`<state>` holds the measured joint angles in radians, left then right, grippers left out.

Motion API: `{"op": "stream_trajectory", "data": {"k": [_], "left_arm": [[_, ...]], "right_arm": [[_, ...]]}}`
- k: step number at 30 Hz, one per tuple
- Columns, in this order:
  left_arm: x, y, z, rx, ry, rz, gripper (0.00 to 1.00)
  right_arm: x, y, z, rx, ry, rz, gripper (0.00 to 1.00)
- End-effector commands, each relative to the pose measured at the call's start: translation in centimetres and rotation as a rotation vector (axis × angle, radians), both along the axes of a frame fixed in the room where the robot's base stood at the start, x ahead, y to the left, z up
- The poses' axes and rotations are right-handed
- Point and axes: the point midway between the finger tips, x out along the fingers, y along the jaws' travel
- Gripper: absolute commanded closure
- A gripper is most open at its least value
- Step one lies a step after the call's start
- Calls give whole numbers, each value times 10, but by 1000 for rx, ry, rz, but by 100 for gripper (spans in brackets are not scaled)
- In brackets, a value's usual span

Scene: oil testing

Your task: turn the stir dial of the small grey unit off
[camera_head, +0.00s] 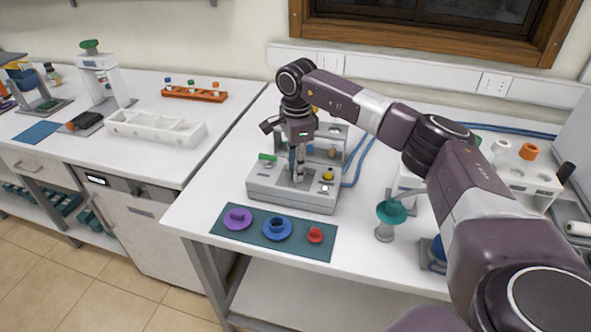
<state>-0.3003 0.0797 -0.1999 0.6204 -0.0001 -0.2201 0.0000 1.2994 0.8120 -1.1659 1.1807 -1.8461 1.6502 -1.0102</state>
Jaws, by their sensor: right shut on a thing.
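The small grey unit (262,193) stands on the white bench at the middle of the head view. It has a green-tipped part (267,158) at its left and a yellow knob (328,176) at its right. My right arm reaches in from the right, and my right gripper (298,174) points down onto the top of the unit. Its fingers are shut on the stir dial, which they mostly hide. The dial's setting cannot be read. My left gripper is not in view.
In front of the unit lies a dark green mat (258,239) with purple, blue and red round pieces. A teal-topped stand (391,212) is to the right, below my arm. A white rack (530,180) stands farther right. A second bench with a white tray (155,130) is at left.

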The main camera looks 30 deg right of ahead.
Motion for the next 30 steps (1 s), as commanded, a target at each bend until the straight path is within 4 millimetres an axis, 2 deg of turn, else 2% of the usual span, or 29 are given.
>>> {"op": "stream_trajectory", "data": {"k": [12,29,30], "left_arm": [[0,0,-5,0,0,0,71],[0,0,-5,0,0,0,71],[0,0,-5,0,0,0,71]], "right_arm": [[1,0,1,1,-5,213,100],[1,0,2,1,-6,251,100],[1,0,2,1,-6,251,75]]}}
